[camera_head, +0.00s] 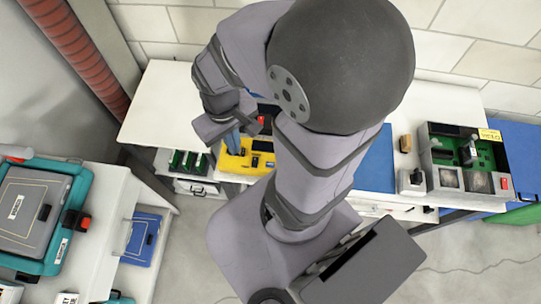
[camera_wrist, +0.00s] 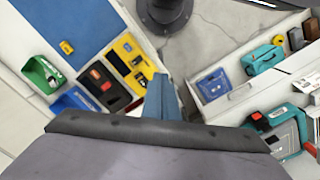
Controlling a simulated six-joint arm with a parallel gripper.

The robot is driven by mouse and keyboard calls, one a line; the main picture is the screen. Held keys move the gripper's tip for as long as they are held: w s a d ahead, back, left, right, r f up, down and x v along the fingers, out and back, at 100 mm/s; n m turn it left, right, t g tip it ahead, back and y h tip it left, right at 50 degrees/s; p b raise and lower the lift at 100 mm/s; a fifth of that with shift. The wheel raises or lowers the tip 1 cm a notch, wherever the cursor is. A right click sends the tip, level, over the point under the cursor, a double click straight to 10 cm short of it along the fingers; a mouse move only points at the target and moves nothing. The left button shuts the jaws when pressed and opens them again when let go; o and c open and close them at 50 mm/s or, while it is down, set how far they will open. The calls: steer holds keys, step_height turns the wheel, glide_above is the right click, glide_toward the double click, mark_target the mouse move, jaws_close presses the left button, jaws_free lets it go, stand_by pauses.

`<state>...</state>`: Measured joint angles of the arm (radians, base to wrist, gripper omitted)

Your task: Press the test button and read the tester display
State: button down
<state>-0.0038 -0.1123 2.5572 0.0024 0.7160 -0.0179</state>
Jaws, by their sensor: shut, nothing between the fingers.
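A grey tester-like unit (camera_head: 440,184) with a green inner panel stands on the right of the white bench in the head view. It has a dark strip (camera_head: 453,130) at its back, possibly the display, with no readable text, and a red button-like part (camera_head: 503,184) at its front right. A small pale box with a dark knob (camera_head: 415,177) stands just left of it. My gripper (camera_head: 233,145) is shut and empty far to the left, over the yellow tray (camera_head: 232,163). In the wrist view its blue-grey fingers (camera_wrist: 160,100) are together beside the yellow tray (camera_wrist: 128,46).
A blue mat (camera_head: 378,170) lies between the yellow tray and the unit, partly behind my arm. A black tray (camera_wrist: 112,96), green bin (camera_wrist: 42,75) and blue bin (camera_wrist: 72,101) stand near the gripper. A side surface at left holds a teal case (camera_head: 78,190).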

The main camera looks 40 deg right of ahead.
steer(key=r+m, duration=0.2)
steer(key=m+t+y+b, duration=0.1)
steer(key=m+t+y, duration=0.5)
steer(key=m, duration=2.6)
glide_above(270, 165)
step_height(270, 165, down, 16)
steer(key=y, duration=0.1)
steer(key=shift+s+d+f+m, duration=0.4)
steer(key=shift+s+d+m, duration=0.05)
steer(key=shift+d+m, duration=0.2)
step_height(270, 165, down, 9)
steer(key=b, duration=0.8)
steer(key=shift+f+b, duration=0.1)
steer(key=shift+b, duration=0.25)
steer(key=shift+f, duration=0.25)
